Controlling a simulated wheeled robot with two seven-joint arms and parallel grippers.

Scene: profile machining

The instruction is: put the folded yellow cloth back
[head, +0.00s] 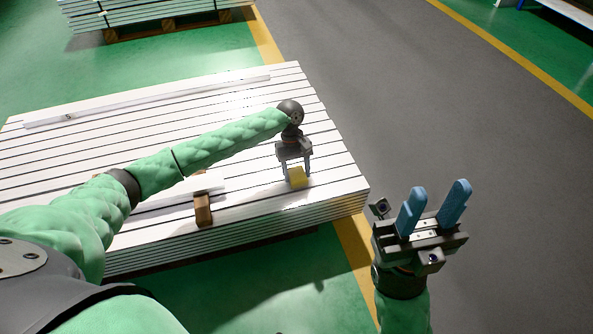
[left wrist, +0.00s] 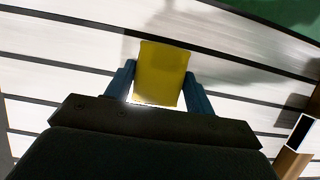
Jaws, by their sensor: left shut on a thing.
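The folded yellow cloth (head: 297,176) is between the fingers of my left gripper (head: 296,173), over the near right part of the stack of white profiles (head: 330,165). In the left wrist view the yellow cloth (left wrist: 161,75) stands out between the two blue fingers of my left gripper (left wrist: 160,92), which are shut on it. I cannot tell whether the cloth touches the profiles beneath. My right gripper (head: 432,210) is open and empty, to the right of the stack above the grey floor.
A brown block (head: 203,209) stands at the stack's near edge, beside a short white profile piece (head: 180,192). It also shows in the left wrist view (left wrist: 290,163). A long loose profile (head: 150,99) lies at the back. The stack's right end is clear.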

